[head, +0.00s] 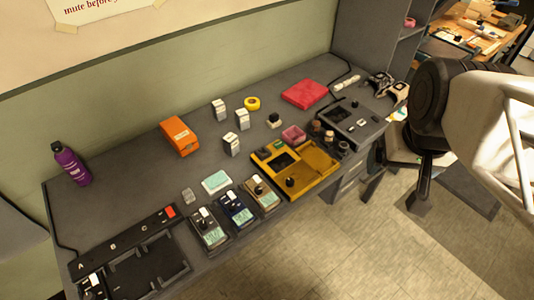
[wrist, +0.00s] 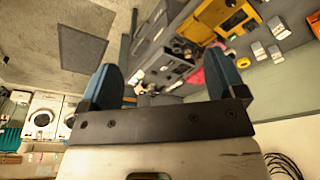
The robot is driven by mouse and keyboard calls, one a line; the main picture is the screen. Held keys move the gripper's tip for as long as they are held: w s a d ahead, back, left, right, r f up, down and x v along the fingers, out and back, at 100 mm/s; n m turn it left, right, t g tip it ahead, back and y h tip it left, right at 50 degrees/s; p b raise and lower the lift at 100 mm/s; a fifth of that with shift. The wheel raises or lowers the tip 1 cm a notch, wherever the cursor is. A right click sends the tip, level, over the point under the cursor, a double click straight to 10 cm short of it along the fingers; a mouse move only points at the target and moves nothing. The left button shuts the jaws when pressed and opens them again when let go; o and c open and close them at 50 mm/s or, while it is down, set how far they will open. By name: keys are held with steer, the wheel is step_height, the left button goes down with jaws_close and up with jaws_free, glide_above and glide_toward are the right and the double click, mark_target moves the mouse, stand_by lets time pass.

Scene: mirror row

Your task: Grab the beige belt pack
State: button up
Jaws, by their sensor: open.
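The beige belt pack (head: 261,194) stands on the grey desk in the head view, at the right end of a short row. A dark blue pack (head: 235,209) is just left of it, and a grey-green pack (head: 209,229) is left of that. I cannot make out the beige pack in the wrist view. My gripper (wrist: 165,82) is open, its two blue fingers wide apart with nothing between them. It is well away from the packs; in the head view only my arm shows, at the right, beyond the desk's end.
A yellow case (head: 318,160) lies close right of the beige pack. A pale green-white pad (head: 216,182) lies behind the row. A black tray (head: 145,272) is at the front left. An orange box (head: 180,136) and a purple bottle (head: 71,165) stand farther back.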

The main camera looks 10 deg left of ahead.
stand_by(0.3)
steer(key=n+g, duration=0.3)
steer(key=n, duration=0.6)
glide_above(262, 189)
steer(key=f, duration=2.1)
steer(key=shift+d+f, duration=0.2)
steer(key=shift+f, duration=0.05)
steer(key=shift+a+f, duration=0.25)
steer(key=shift+f, duration=0.05)
steer(key=shift+f, duration=1.3)
steer(key=shift+f, duration=2.6)
